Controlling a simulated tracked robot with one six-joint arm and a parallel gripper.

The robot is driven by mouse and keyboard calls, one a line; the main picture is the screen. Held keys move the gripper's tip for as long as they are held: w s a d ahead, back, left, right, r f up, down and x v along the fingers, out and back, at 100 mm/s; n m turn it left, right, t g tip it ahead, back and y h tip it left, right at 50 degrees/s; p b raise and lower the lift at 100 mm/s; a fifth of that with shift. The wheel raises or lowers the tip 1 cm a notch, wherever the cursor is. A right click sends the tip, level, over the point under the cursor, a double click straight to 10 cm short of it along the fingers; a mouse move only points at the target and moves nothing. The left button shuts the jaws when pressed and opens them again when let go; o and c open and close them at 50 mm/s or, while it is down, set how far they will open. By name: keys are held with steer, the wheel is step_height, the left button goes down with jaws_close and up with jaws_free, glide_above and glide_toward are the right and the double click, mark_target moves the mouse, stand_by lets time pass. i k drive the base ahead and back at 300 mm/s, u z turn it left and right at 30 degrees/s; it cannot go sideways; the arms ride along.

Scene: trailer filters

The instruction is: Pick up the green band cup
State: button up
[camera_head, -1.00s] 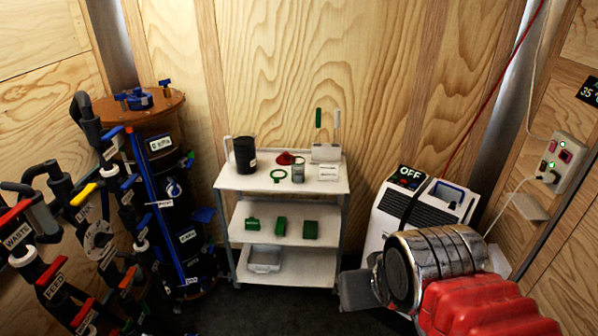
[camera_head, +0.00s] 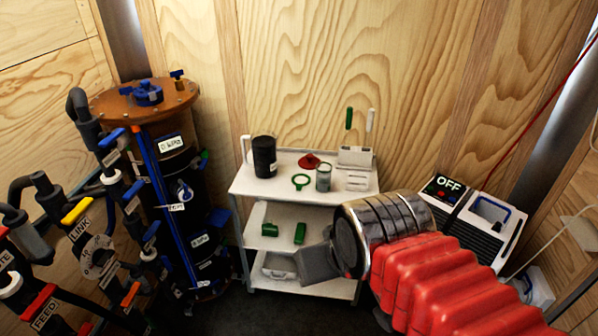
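My gripper (camera_head: 318,264) is a dark grey block at the end of my red-sleeved arm. In the picture it lies below the cup, over the right part of the cart's lower shelves, apart from the cup. Its fingers cannot be made out, and no held object shows.
The top shelf also holds a black canister (camera_head: 264,157), a red funnel-like piece (camera_head: 309,162) and a white box (camera_head: 355,158). Green blocks (camera_head: 300,233) sit on the middle shelf. A piped filter column (camera_head: 175,190) stands left; a white unit marked OFF (camera_head: 490,225) stands right.

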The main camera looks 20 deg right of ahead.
mark_target(323, 178)
steer(key=u, duration=0.45)
steer(key=i, duration=0.9)
steer(key=u, duration=0.35)
